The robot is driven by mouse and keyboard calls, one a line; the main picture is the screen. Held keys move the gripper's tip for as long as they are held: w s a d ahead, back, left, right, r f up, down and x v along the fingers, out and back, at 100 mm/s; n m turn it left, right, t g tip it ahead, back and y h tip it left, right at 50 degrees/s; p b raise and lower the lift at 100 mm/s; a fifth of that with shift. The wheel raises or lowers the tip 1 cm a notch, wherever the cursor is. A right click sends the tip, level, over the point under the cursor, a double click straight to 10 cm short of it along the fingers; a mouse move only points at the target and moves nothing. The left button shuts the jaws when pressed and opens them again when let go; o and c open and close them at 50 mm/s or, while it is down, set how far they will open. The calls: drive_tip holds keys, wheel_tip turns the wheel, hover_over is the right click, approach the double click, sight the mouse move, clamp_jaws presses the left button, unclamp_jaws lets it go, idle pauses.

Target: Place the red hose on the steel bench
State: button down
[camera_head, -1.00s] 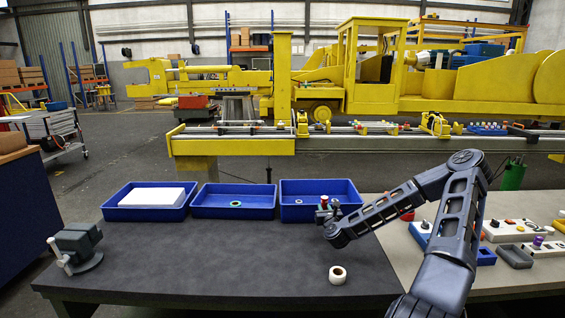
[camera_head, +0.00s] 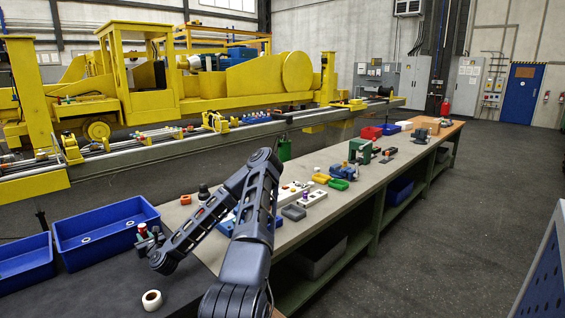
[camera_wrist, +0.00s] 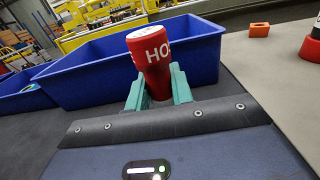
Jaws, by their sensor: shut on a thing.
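The red hose is a red, slightly tapered cylinder (camera_wrist: 151,62) with white lettering and a pale top in the wrist view. My gripper (camera_wrist: 158,92) is shut on it, with a teal finger on each side, holding it roughly upright. In the head view my gripper (camera_head: 148,238) is small, above a dark-topped bench (camera_head: 105,285); the hose's red end (camera_head: 142,228) just shows. A long pale-topped bench (camera_head: 335,203) with green legs runs away to the right. I cannot tell which bench is the steel one.
A blue bin (camera_head: 102,228) stands just behind my gripper, another (camera_head: 25,268) to its left. A white roll (camera_head: 152,299) lies in front. The pale bench carries grey trays, a green tray (camera_head: 339,184), a green machine (camera_head: 360,150) and several small parts. Its near edge has some free strips.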

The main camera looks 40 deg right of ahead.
drive_tip(key=s+d+r+m+h, duration=0.1)
drive_tip(key=s+d+r+h, duration=0.15)
drive_tip(key=d, duration=0.75)
drive_tip(key=s+d+r+m+h, duration=0.1)
drive_tip(key=d+r+m+h, duration=0.15)
drive_tip(key=d, duration=0.75)
drive_tip(key=s+d+r+m+h, duration=0.1)
drive_tip(key=s+d+r, duration=0.15)
drive_tip(key=d, duration=0.75)
drive_tip(key=s+d+r+m+g+h, duration=0.2)
drive_tip(key=s+d+r+h, duration=0.15)
drive_tip(key=s+d, duration=0.75)
drive_tip(key=s+d+r+m+g+h, duration=0.2)
drive_tip(key=s+d+r+g+h, duration=0.15)
drive_tip(key=s+d, duration=0.7)
drive_tip(key=shift+t+y, duration=0.45)
drive_tip(key=shift+y, duration=0.05)
drive_tip(key=d+f, duration=0.1)
drive_tip(key=f, duration=0.5)
drive_tip(key=w+d+f, duration=0.1)
drive_tip(key=f, duration=0.5)
drive_tip(key=w+d+f, duration=0.1)
drive_tip(key=f, duration=0.5)
drive_tip(key=shift+f, duration=0.3)
drive_tip(key=shift+f, duration=0.1)
drive_tip(key=c, duration=1.5)
unclamp_jaws()
drive_tip(key=shift+c, duration=0.2)
drive_tip(key=o, duration=0.3)
